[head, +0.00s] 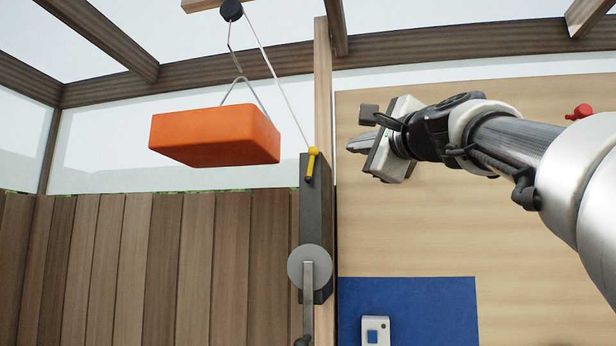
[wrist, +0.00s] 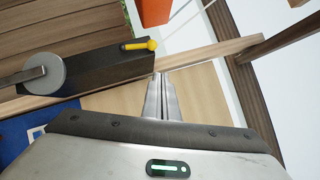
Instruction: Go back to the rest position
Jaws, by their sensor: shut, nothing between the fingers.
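My gripper (head: 358,143) is in the upper right half of the head view, in front of the light wooden panel and pointing left. In the wrist view my gripper (wrist: 162,80) has its two fingers together at the centre, with nothing between them. The fingertips are apart from the dark post-mounted box (head: 315,225) with the yellow handle (head: 312,163). In the wrist view the yellow handle (wrist: 139,44) is just above and left of the fingertips.
An orange block (head: 215,134) hangs by a cord from a black pulley (head: 231,10). A grey disc with a crank (head: 309,267) is on the dark box. A blue panel (head: 410,300) with a white switch (head: 376,331) is below my gripper. A red knob (head: 579,112) is at the right.

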